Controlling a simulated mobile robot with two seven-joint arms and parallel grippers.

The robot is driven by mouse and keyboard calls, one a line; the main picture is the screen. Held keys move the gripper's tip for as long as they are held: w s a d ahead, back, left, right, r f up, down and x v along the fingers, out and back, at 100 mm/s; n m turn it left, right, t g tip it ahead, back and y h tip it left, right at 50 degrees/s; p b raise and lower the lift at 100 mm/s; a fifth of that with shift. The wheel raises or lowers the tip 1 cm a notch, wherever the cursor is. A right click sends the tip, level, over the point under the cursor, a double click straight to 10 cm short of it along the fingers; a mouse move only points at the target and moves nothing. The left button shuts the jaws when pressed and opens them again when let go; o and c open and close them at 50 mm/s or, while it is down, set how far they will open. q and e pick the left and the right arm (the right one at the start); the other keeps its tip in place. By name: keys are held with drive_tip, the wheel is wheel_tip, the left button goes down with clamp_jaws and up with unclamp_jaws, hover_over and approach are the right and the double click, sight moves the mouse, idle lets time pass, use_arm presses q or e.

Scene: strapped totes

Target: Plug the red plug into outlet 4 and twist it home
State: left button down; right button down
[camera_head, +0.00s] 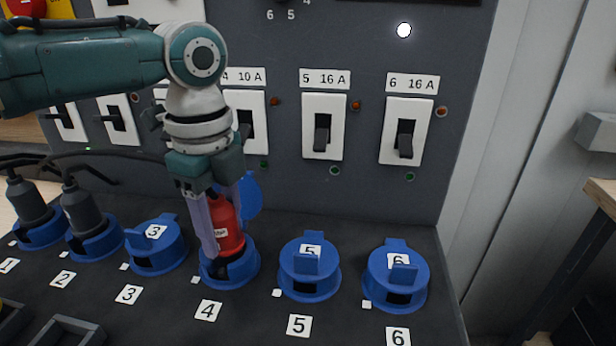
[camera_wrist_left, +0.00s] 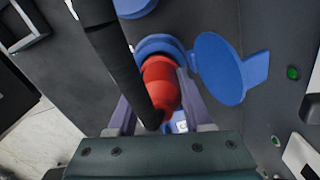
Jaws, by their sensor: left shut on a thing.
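The red plug (camera_head: 228,230) stands at outlet 4 (camera_head: 231,272), a blue round socket whose lid (camera_head: 247,196) is swung open behind it. My left gripper (camera_head: 228,240) is shut on the red plug, with one finger on each side. In the left wrist view the red plug (camera_wrist_left: 161,86) sits between the fingers with its front end at the blue ring (camera_wrist_left: 158,45). The open lid (camera_wrist_left: 222,70) is beside it. I cannot tell how deep the plug sits or how far it is turned. My right gripper is not in view.
Grey plugs (camera_head: 83,211) with cables stand in outlets 1 and 2. Outlets 3 (camera_head: 155,247), 5 (camera_head: 309,270) and 6 (camera_head: 396,277) have shut lids. Breaker switches (camera_head: 322,130) line the panel behind. A dark cable (camera_wrist_left: 112,50) crosses close to the plug.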

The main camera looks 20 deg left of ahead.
use_arm(q)
drive_tip(key=shift+f, duration=0.3)
drive_tip(key=shift+m, duration=1.4)
drive_tip(key=shift+m, duration=1.4)
